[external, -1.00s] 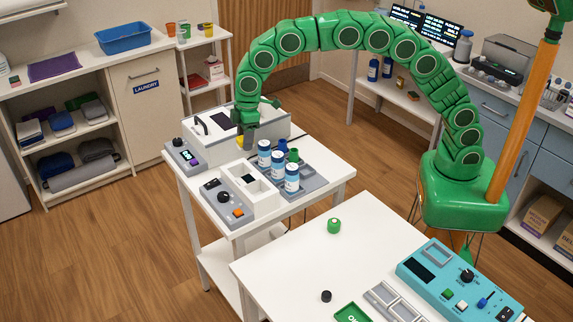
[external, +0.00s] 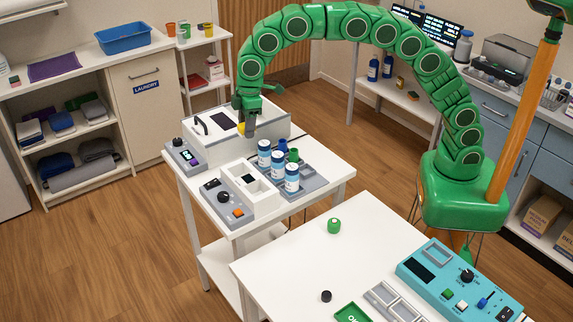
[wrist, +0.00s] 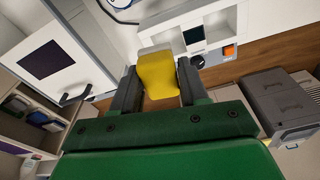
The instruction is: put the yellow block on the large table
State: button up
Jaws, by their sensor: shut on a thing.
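The yellow block (wrist: 157,72) is between the two grey fingers of my gripper (wrist: 158,85) in the wrist view. My gripper is shut on it. In the external view my gripper (external: 247,128) holds the yellow block (external: 242,128) just above the small white table, in front of the white box with a dark panel. Most of the block is hidden there by a finger. The large white table (external: 290,268) stands in the front, with a clear part at its left and middle.
The small table (external: 325,168) carries the white box (external: 215,140), a device with an orange button (external: 237,211) and several blue-and-white bottles (external: 291,178).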

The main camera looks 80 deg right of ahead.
jog(key=shift+s+a+r, duration=0.1)
jog(key=shift+s+a, duration=0.4)
jog(key=shift+s, duration=0.05)
jog(key=s+a, duration=0.3)
jog(key=s, duration=0.6)
jog(key=s+a, duration=0.4)
jog(key=s, duration=0.6)
jog(key=s+a+n, duration=0.1)
jog(key=s+a, duration=0.2)
jog(key=s, duration=0.6)
jog(key=shift+s+a+f, duration=0.2)
jog(key=shift+s+a, duration=0.15)
jog(key=shift+s, duration=0.05)
notch_tip(320, 180, down, 12)
jog(key=shift+f+n, duration=0.4)
jog(key=shift+f, duration=0.05)
